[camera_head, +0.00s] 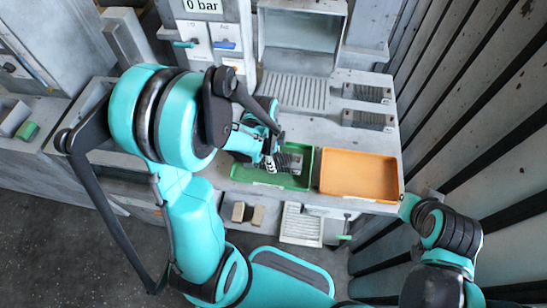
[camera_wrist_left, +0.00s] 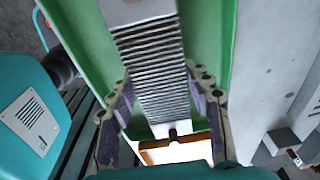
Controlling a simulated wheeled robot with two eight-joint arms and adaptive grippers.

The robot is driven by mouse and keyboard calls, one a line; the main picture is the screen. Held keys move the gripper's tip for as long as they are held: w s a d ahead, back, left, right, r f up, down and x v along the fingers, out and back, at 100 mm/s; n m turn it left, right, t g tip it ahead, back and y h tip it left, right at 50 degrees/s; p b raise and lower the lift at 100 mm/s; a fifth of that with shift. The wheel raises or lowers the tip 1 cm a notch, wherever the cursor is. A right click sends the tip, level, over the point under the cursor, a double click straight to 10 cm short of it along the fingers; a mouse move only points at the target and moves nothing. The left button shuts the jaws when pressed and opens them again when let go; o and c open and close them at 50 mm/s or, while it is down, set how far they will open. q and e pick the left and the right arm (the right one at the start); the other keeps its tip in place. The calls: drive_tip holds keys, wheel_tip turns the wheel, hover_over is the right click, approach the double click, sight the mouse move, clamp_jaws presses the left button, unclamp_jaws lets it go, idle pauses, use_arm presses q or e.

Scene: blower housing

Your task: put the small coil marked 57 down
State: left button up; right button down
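A small dark finned coil with a pale end block (camera_wrist_left: 150,65) lies low in the green tray (camera_head: 240,174), seen in the head view (camera_head: 291,162) partly behind my left gripper. Its number is not legible. My left gripper (camera_head: 269,163) reaches down over the tray. The green tray's wall (camera_wrist_left: 212,40) runs alongside the coil. Whether the coil touches the tray floor is hard to tell.
An empty orange tray (camera_head: 358,173) stands right of the green one. Two more finned coils (camera_head: 367,93) (camera_head: 368,120) lie at the bench's back right. A grooved plate (camera_head: 296,92) is behind the trays. A slatted wall (camera_head: 480,110) borders the right side.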

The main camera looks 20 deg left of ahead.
use_arm(q)
drive_tip(key=shift+o, duration=1.2)
drive_tip(key=shift+r, duration=0.2)
drive_tip(key=s+d+r+n+t+p, duration=0.1)
drive_tip(key=s+r+n+t+p, duration=0.1)
drive_tip(key=r+n, duration=0.5)
drive_tip(key=s+d+r+n+t+y+p, duration=0.1)
drive_tip(key=s+r+n+t, duration=0.3)
drive_tip(key=r+n, duration=0.4)
wheel_tip(320, 180, up, 6)
drive_tip(key=shift+f+t+p, duration=0.1)
drive_tip(key=shift+t+p, duration=0.3)
drive_tip(key=shift+p, duration=0.2)
drive_tip(key=shift+f, duration=0.1)
